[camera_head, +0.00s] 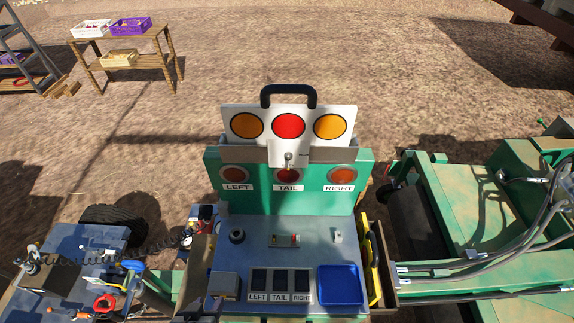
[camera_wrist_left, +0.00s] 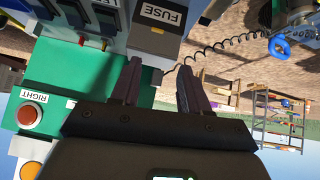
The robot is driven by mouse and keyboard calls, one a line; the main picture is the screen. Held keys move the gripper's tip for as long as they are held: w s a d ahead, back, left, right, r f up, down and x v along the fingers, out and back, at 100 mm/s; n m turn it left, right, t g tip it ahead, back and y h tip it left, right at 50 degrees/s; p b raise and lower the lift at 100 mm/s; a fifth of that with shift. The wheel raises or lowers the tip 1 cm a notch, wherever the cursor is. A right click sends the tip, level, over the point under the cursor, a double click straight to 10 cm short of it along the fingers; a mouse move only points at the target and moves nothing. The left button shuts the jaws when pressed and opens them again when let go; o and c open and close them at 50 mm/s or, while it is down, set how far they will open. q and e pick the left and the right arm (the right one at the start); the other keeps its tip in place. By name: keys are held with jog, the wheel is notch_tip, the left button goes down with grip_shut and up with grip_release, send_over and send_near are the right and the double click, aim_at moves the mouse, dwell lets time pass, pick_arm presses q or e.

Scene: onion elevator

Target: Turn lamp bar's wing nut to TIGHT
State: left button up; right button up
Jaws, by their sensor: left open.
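The lamp bar (camera_head: 260,141) is a white plate with two amber lamps, a red lamp between them and a black handle on top. It stands upright against the green panel (camera_head: 315,201). A small metal wing nut (camera_head: 289,158) sits on its lower middle tab; its turn position is too small to read. A corner of the bar with an amber lamp (camera_wrist_left: 33,170) shows in the left wrist view. My left gripper (camera_wrist_left: 155,82) is open and empty there, its fingers pointing toward the FUSE box (camera_wrist_left: 172,43). My right gripper is not seen.
The console's grey top holds switches, a blue tray (camera_head: 340,286) and LEFT, TAIL and RIGHT pads. The FUSE box (camera_head: 224,285) is at its front left. A blue side table (camera_head: 75,250) with tools and a coiled cable stands left. Green machinery (camera_head: 470,210) with hoses is on the right.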

pick_arm(q)
jog(key=w+d+r+t, duration=0.1)
jog(key=w, duration=0.1)
jog(key=w+d+n+t, duration=0.1)
jog(key=w+d, duration=0.1)
jog(key=w+d+r+n+t+b, duration=0.1)
jog(key=w, duration=0.1)
jog(key=shift+w+d+r+y, duration=0.1)
jog(key=shift+d+r+y, duration=0.1)
jog(key=shift+r+y, duration=0.15)
jog(key=w+d+r+n+t+b, duration=0.1)
jog(key=w+d+r+n+t, duration=0.15)
jog(key=w+d+r, duration=0.3)
jog(key=t+b, duration=0.1)
jog(key=t, duration=0.3)
send_near(288, 159)
jog(key=w+f+p, duration=0.1)
jog(key=w+p, duration=0.2)
jog(key=w, duration=0.6)
jog(key=shift+f+m, duration=0.25)
jog(key=shift+m, duration=0.2)
jog(key=shift+w+a, duration=0.1)
jog(key=shift+w, duration=0.05)
grip_shut()
